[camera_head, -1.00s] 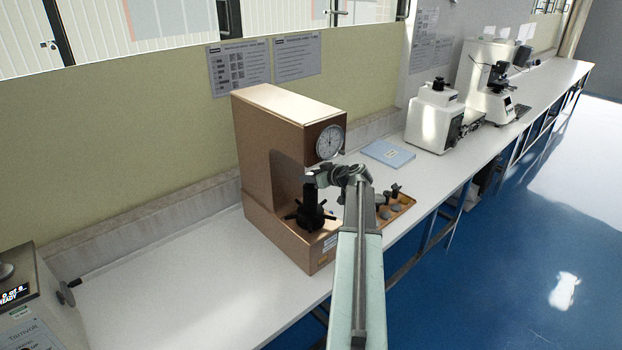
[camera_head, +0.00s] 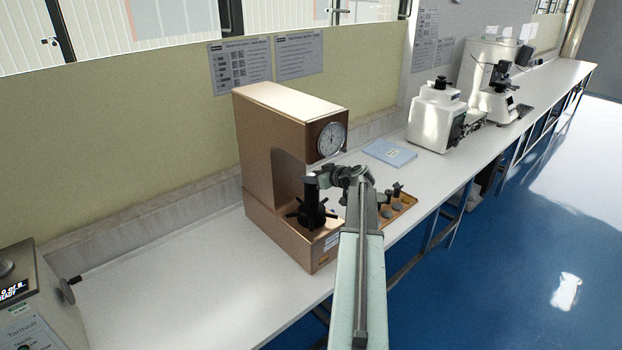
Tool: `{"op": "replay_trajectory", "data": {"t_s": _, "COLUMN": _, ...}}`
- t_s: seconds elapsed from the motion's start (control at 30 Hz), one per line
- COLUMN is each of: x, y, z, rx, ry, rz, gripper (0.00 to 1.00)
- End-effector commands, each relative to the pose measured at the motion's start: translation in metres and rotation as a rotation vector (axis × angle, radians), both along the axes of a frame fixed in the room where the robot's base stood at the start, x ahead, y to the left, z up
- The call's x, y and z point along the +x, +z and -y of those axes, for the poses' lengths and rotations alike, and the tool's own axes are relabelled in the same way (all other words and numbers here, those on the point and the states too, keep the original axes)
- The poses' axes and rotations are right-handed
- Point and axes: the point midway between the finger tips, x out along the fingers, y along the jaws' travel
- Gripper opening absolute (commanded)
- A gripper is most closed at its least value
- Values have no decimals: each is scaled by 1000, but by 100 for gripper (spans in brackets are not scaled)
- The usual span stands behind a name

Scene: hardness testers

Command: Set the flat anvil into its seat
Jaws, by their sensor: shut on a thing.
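The brown hardness tester (camera_head: 272,150) stands on the bench, with a round dial on its upper front. Its black spindle with a spoked handwheel (camera_head: 312,213) rises from the base under the overhanging head. My gripper (camera_head: 312,186) is small and dark in this view. It is shut just above the top of the spindle, under the head. The flat anvil is hidden or too small to make out at the jaws. I cannot tell whether it touches the seat at the spindle top.
A wooden tray (camera_head: 405,204) with several small grey and dark pieces lies right of the tester, partly behind my arm. A pale blue booklet (camera_head: 389,153) lies behind it. A white machine (camera_head: 436,117) stands farther right. The bench (camera_head: 170,285) is clear left of the tester.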

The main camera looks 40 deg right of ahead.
Motion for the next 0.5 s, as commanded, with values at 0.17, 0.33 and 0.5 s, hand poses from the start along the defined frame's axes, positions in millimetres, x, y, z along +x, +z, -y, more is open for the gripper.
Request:
{"op": "replay_trajectory", "data": {"t_s": 0.17, "x": 0, "y": -1, "z": 0, "rx": 1, "ry": 0, "rz": 1, "gripper": 4}}
{"op": "replay_trajectory", "data": {"t_s": 0.33, "x": 0, "y": -1, "z": 0, "rx": 0, "ry": -1, "rz": 1, "gripper": 64}}
{"op": "replay_trajectory", "data": {"t_s": 0.5, "x": -1, "y": -1, "z": 1, "rx": 1, "ry": -1, "rz": 0, "gripper": 65}}
